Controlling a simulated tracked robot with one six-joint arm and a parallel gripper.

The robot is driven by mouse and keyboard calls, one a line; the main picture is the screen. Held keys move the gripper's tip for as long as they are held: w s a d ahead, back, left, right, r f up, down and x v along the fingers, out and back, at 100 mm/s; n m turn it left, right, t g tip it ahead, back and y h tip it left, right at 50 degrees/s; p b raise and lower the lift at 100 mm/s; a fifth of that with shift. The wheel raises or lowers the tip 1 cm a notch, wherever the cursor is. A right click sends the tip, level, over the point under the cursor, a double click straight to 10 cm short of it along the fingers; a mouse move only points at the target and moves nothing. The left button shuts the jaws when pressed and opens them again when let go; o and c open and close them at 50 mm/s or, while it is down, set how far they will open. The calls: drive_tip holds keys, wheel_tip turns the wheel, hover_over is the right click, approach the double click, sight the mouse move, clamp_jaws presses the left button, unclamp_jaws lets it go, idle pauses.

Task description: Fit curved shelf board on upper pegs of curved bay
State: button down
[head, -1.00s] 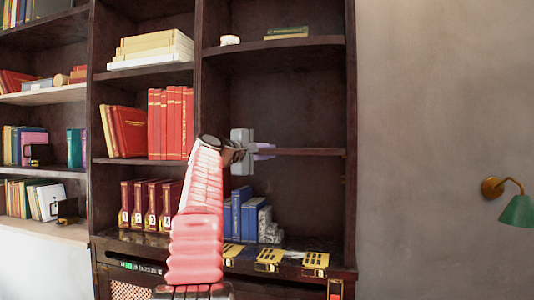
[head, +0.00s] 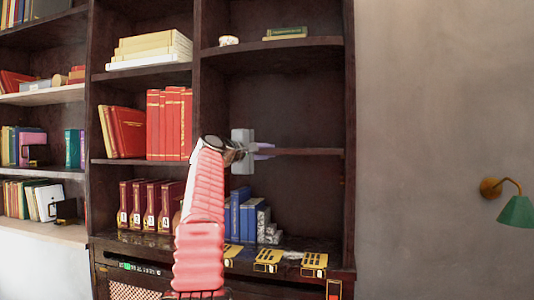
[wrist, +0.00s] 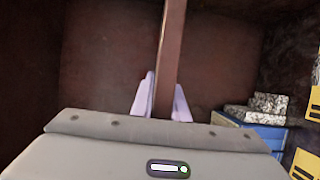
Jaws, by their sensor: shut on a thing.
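The curved shelf board (head: 308,152) is a thin dark brown board, seen nearly edge-on in the right-hand bay in the head view. It lies roughly level across the bay, and its right end is close to the right side wall. In the wrist view the board (wrist: 171,50) runs up from between the pale fingers. My gripper (head: 264,151) is shut on the board near its left end; it also shows in the wrist view (wrist: 160,100). My arm and gripper hide the board's left end. I cannot make out the pegs or whether the board touches them.
Blue books (head: 240,212) and grey marbled boxes (head: 263,222) stand below the board. Yellow-and-black labelled pieces (head: 267,258) lie along the ledge. The fixed shelf (head: 275,47) above holds a small white cup (head: 228,40) and a green book (head: 285,32).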

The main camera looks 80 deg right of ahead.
drive_tip(key=shift+s+d, duration=0.1)
drive_tip(key=shift+d, duration=0.45)
idle(0.4)
drive_tip(key=c, duration=1.7)
unclamp_jaws()
drive_tip(key=shift+o, duration=0.3)
drive_tip(key=shift+d+f, duration=0.1)
drive_tip(key=shift+f, duration=0.15)
drive_tip(key=shift+r, duration=0.1)
drive_tip(key=shift+a, duration=0.25)
drive_tip(key=shift+w+a+r, duration=0.15)
drive_tip(key=shift+w+a, duration=0.1)
drive_tip(key=shift+w, duration=0.05)
drive_tip(key=v, duration=1.2)
drive_tip(key=shift+a, duration=0.4)
